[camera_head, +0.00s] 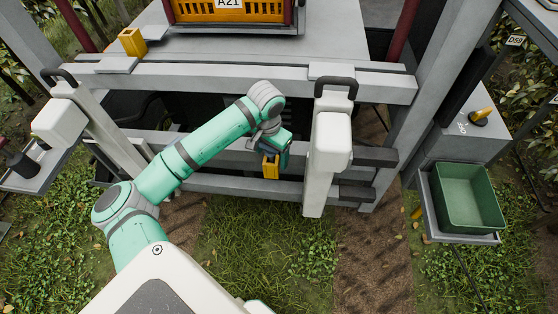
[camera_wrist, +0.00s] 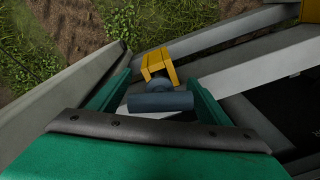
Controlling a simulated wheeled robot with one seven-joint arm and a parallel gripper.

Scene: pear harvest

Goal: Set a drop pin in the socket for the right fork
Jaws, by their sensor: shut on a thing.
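My gripper (camera_head: 279,146) is in front of the frame's lower crossbars, left of the white upright of the right fork (camera_head: 328,150). In the wrist view my gripper (camera_wrist: 160,101) is shut on a dark grey drop pin (camera_wrist: 160,103), its crossbar handle lying between the two fingers. A yellow open-box socket (camera_wrist: 160,62) is straight beyond the pin, and it also shows just below my gripper in the head view (camera_head: 271,168). The pin's far end is hidden behind its handle, so I cannot tell whether it is inside the socket.
Grey crossbars (camera_head: 250,80) run across the frame. Another yellow box (camera_head: 132,42) sits on the deck at upper left. A white left upright (camera_head: 62,124) stands left of my arm. A green bin (camera_head: 467,198) and a yellow-handled thing (camera_head: 480,117) are at right. Grass lies below.

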